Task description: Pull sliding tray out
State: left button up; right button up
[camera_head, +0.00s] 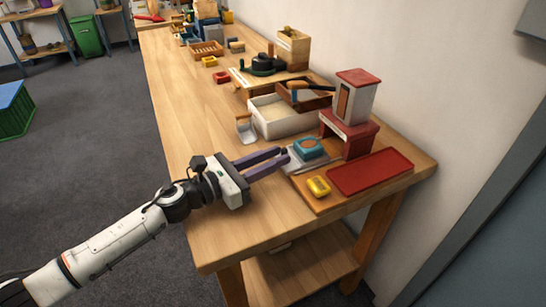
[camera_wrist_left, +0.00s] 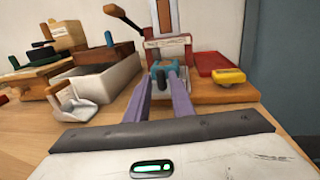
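A dispenser with a red top and white body (camera_head: 355,96) stands on a red base on a wooden board at the right end of the table. A thin grey tray (camera_head: 297,168) sticks out in front of the base, with a blue block-like piece (camera_head: 308,147) on it. My left gripper (camera_head: 286,155) reaches in from the left, its purple fingers pointing at the tray. In the left wrist view the fingertips (camera_wrist_left: 161,76) are apart, with the blue piece (camera_wrist_left: 163,65) and a small dark knob seen between them. I cannot tell whether they touch the tray. My right gripper is out of view.
A flat red tray (camera_head: 370,171) and a yellow block (camera_head: 318,186) lie right of the tray. A white bin (camera_head: 280,122), a scoop (camera_head: 245,128) and a wooden box (camera_head: 310,98) stand further back. The table's front left is clear.

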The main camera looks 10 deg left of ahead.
pick_arm(q)
jog(key=shift+o, duration=0.7)
jog(key=shift+s, duration=0.1)
jog(key=b+v, duration=0.2)
jog(key=v, duration=0.7)
jog(key=shift+f, duration=0.15)
jog(key=shift+s+a, duration=0.45)
